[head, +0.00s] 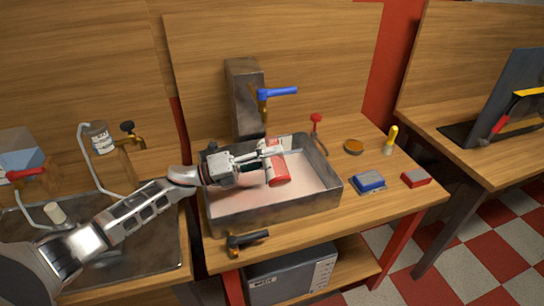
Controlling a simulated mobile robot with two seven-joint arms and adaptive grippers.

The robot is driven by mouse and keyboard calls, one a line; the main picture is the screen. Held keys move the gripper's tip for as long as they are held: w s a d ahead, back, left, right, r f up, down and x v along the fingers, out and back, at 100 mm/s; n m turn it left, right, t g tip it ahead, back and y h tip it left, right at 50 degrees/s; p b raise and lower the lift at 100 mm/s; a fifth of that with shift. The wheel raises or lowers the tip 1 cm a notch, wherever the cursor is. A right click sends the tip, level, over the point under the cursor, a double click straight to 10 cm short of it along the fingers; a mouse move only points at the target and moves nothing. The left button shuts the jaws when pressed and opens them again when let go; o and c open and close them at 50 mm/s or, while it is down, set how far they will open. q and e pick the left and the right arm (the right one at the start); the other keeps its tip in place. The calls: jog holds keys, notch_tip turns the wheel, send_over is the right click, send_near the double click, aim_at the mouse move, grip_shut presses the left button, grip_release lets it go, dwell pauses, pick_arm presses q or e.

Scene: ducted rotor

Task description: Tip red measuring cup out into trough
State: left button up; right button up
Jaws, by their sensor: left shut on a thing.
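The red measuring cup (279,181), red with a pale band, is in my left gripper (268,154), above the inside of the trough. The cup leans a little, its lower end towards the front of the trough. I cannot make out its opening or what is in it. The trough (272,214) is a grey metal rectangular basin on the wooden bench, with a pale pinkish floor inside. My left arm comes in from the left over the trough's left rim, and the fingers are closed around the cup. My right gripper is not in view.
A blue-handled tap (277,93) on a metal post stands behind the trough. Right of it are a red-knobbed tap (316,122), a round brown tin (353,147), a yellow-handled tool (391,139), a blue brush-like block (368,183) and a red block (416,178). A black-handled tap (248,238) is in front.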

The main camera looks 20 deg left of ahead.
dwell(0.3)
pick_arm(q)
jog(key=shift+a+f+n, duration=0.15)
jog(key=shift+f+n, duration=0.3)
jog(key=shift+n, duration=0.55)
jog(key=shift+w+f+t, duration=0.1)
jog(key=shift+t, duration=0.2)
dwell(4.3)
jog(key=shift+w+a+f+n, duration=0.1)
jog(key=shift+f+n, duration=0.3)
jog(key=shift+n, duration=0.5)
dwell(1.2)
